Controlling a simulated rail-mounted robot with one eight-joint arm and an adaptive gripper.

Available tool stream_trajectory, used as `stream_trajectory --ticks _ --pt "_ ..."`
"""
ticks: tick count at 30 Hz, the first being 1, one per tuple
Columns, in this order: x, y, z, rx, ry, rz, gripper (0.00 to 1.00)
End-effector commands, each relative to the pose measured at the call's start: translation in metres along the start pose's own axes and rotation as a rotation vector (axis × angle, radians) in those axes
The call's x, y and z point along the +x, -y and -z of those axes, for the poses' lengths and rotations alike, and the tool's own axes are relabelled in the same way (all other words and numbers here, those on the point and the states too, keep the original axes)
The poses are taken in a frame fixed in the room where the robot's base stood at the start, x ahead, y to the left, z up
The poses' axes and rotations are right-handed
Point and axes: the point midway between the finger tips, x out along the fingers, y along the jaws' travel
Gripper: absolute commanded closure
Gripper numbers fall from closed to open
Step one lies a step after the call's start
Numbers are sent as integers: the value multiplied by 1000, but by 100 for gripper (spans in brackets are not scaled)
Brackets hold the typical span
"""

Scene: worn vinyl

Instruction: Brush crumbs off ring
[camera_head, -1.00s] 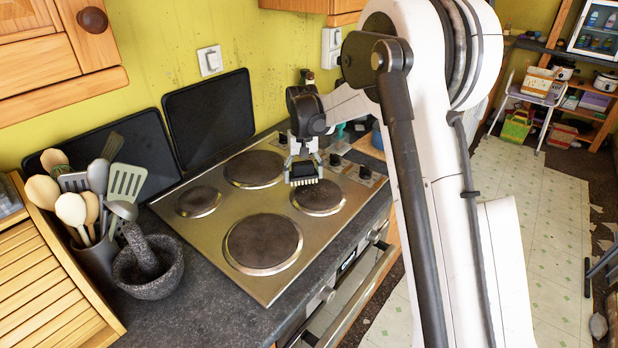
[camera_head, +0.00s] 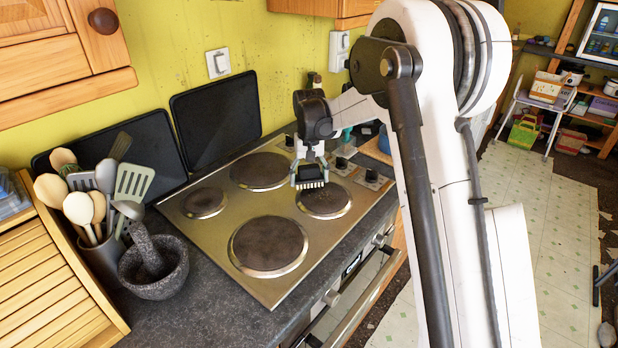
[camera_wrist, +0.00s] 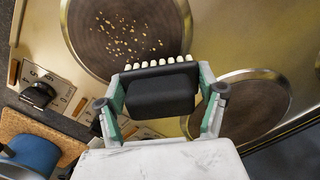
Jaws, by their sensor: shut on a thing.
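My gripper (camera_wrist: 161,88) is shut on a black brush (camera_wrist: 160,94) with a row of white bristles. The bristles overlap the ring's lower part in that view, just below the crumbs. I cannot tell whether they touch it. The brush hides part of the ring.
Other rings sit on the steel hob (camera_head: 215,240), one beside the brush in the wrist view (camera_wrist: 245,108). Knobs (camera_head: 342,163) line the hob's right side. A stone mortar (camera_head: 153,268) and utensil pot (camera_head: 102,258) stand left. Dark panels (camera_head: 218,118) lean at the wall.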

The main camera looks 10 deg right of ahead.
Motion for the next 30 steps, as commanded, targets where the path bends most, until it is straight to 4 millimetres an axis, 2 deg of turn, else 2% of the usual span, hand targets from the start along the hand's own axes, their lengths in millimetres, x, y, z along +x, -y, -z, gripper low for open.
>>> stream_trajectory --ticks 30 --pt "9 0 0 0 0 0 51"
